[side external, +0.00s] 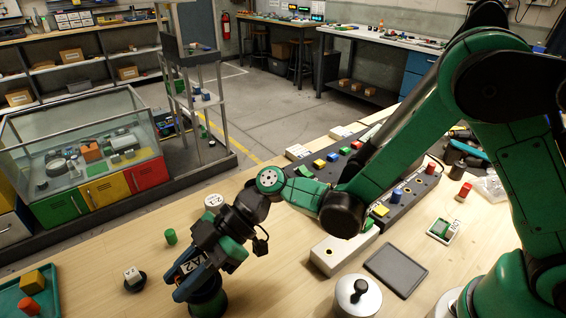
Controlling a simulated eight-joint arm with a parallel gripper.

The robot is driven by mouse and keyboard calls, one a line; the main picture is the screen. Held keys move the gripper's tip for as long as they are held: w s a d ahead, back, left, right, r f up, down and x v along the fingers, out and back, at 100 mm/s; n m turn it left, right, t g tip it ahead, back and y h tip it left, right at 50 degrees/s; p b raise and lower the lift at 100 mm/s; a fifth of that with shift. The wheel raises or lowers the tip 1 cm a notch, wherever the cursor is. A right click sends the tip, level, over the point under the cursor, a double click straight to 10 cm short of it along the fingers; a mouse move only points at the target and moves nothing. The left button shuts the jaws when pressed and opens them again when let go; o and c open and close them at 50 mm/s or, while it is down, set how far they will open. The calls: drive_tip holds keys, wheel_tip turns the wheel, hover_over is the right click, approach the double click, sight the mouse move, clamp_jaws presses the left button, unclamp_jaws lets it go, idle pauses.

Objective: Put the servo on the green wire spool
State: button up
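My gripper (203,278) points down at the lower left middle of the bench, its dark body with a white label in front of its fingers. A dark round thing with green on it (208,301) sits right under the gripper at the picture's bottom edge; it looks like the green wire spool, but I cannot be sure. I cannot make out a servo for certain; one may be hidden at the fingers. Whether the fingers are apart or closed on something is hidden. A small green cylinder (170,237) stands upright just behind and left of the gripper, apart from it.
Left of the gripper, a white cube (132,273) sits on a black disc. A green tray (14,296) holds orange and yellow blocks. A white round piece (213,201) lies behind. To the right are a dark flat tray (396,270), a lidded metal pot (358,300) and a block rack (400,205).

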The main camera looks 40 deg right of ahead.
drive_tip(key=o, duration=0.4)
drive_tip(key=shift+d+r, duration=0.1)
drive_tip(key=shift+r, duration=0.1)
drive_tip(key=s+d+r+m+t+h, duration=0.1)
drive_tip(key=d+r+m+t+h, duration=0.1)
drive_tip(key=d+m+h, duration=0.2)
drive_tip(key=s+d+r+m+t+h, duration=0.1)
drive_tip(key=d+m+h, duration=0.3)
drive_tip(key=d+m, duration=0.4)
drive_tip(key=s+d+r+m+t+h, duration=0.1)
drive_tip(key=d+r+m+t+h, duration=0.3)
drive_tip(key=d, duration=1)
drive_tip(key=shift+s+d+m, duration=0.25)
drive_tip(key=shift+s+m, duration=0.15)
drive_tip(key=shift+m, duration=0.6)
drive_tip(key=shift+f, duration=0.1)
